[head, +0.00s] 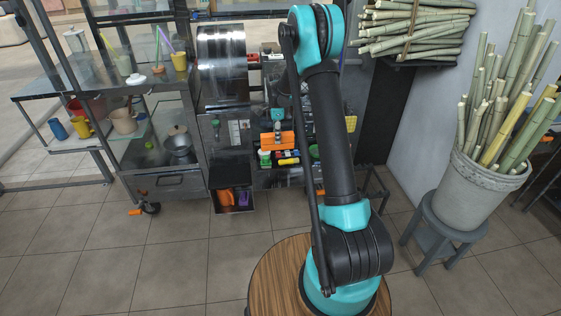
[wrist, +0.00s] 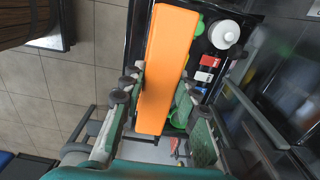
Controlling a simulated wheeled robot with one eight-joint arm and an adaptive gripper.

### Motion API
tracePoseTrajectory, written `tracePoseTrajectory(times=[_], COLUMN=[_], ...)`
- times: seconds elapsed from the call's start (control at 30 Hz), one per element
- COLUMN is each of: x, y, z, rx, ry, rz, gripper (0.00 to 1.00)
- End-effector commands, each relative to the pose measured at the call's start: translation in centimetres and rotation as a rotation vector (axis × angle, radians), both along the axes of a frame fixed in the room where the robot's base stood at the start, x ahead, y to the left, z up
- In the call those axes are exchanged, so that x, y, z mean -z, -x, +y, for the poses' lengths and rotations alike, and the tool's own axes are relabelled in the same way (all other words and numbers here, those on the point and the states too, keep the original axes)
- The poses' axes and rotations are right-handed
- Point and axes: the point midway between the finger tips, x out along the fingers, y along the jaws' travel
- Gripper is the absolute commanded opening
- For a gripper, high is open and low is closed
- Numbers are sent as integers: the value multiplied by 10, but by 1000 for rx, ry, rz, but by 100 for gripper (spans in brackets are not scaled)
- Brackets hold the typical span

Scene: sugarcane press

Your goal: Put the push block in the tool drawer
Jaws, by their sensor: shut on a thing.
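The push block appears to be the long orange block (wrist: 166,70), held between the fingers of my gripper (wrist: 152,108) in the wrist view. In the head view the orange block (head: 277,141) shows below my gripper (head: 277,127), at the front of the press, over or at a shelf of small items; whether it still touches the shelf I cannot tell. The tool drawer appears to be the open dark drawer (head: 233,211) low on the press front, left of and below the block. An orange thing (head: 225,197) and a purple thing (head: 243,198) lie in it.
Small bottles and coloured items crowd the shelf, including a white-capped bottle (wrist: 224,34) and a red item (wrist: 207,61) beside the block. A glass cart (head: 165,182) stands left of the drawer. A bucket of cane (head: 480,190) stands right. Floor before the drawer is clear.

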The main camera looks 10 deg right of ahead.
Motion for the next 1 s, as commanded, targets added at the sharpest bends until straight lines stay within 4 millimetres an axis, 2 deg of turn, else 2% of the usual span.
tracePoseTrajectory(times=[0.03,0.2,0.4,0.67,0.9,1.0], x=[13,55,93,111,141,144], y=[0,0,0,0,0,0], z=[0,0,0,0,0,0], rx=[0,-1,-1,-2,-2,-2], ry=[0,0,0,0,0,0], rz=[0,0,0,0,0,0], gripper=[0,0,0,0,0,0])
